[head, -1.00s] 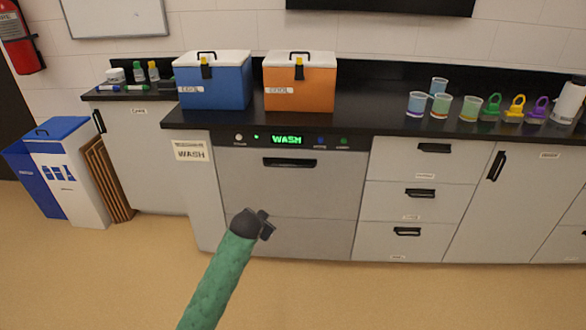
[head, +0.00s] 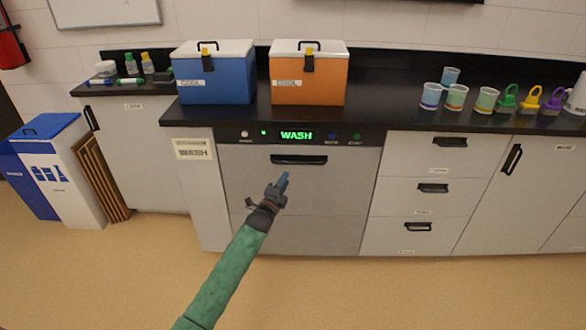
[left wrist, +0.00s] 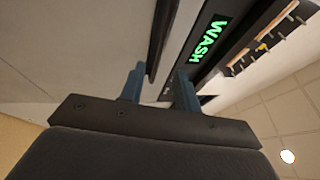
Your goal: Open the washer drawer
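The washer (head: 300,195) is a grey front under the black counter, with a green lit WASH display (head: 296,135). Its drawer has a black bar handle (head: 298,160) near the top, and the drawer front looks closed. My left gripper (head: 282,182) is in front of the washer, just below the handle and apart from it in the head view. In the left wrist view the two blue fingers (left wrist: 160,85) are spread with nothing between them. There the dark handle (left wrist: 160,40) runs just beyond the fingertips, and the display shows at upper right. My right gripper is not in view.
Blue (head: 213,78) and orange (head: 308,80) coolers stand on the counter (head: 390,112) above. Several cups and coloured holders stand at right. Drawers (head: 432,155) adjoin the washer on the right. Bins (head: 60,170) stand at left. The floor in front is clear.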

